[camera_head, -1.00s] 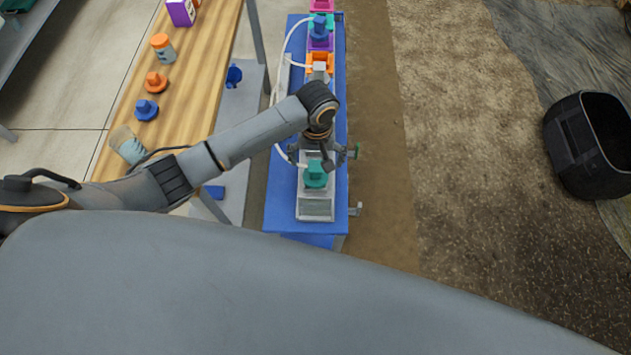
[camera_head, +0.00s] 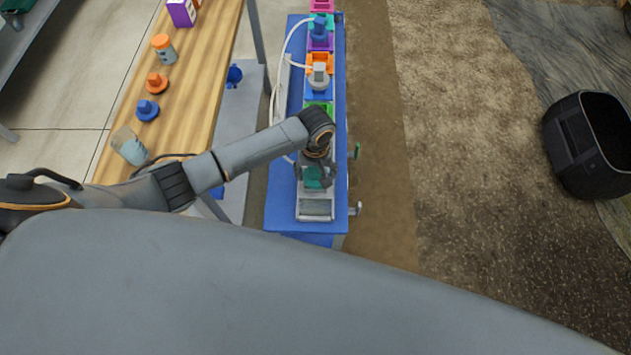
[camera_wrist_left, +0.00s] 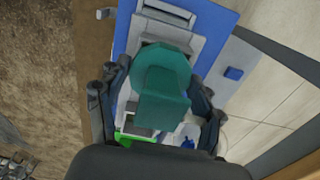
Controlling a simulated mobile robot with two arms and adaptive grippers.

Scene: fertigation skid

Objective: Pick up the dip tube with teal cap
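The teal cap (camera_head: 313,178) of the dip tube sits upright over a pale grey holder (camera_head: 316,208) near the front end of the blue bench. The tube below the cap is hidden. My left gripper (camera_head: 315,180) is down around the cap from above. In the left wrist view the teal cap (camera_wrist_left: 162,85) lies between the two dark fingers of the left gripper (camera_wrist_left: 160,95). Strips of background show between the fingers and the cap, so the gripper looks open, but contact at the fingertips is hard to see. My right gripper is not in view.
The blue bench (camera_head: 277,205) carries a row of coloured holders, with a grey-capped piece (camera_head: 319,78) further back and a white hose (camera_head: 275,100) along its left. A wooden table (camera_head: 203,75) with caps and jars stands left. A black bin (camera_head: 590,145) stands right.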

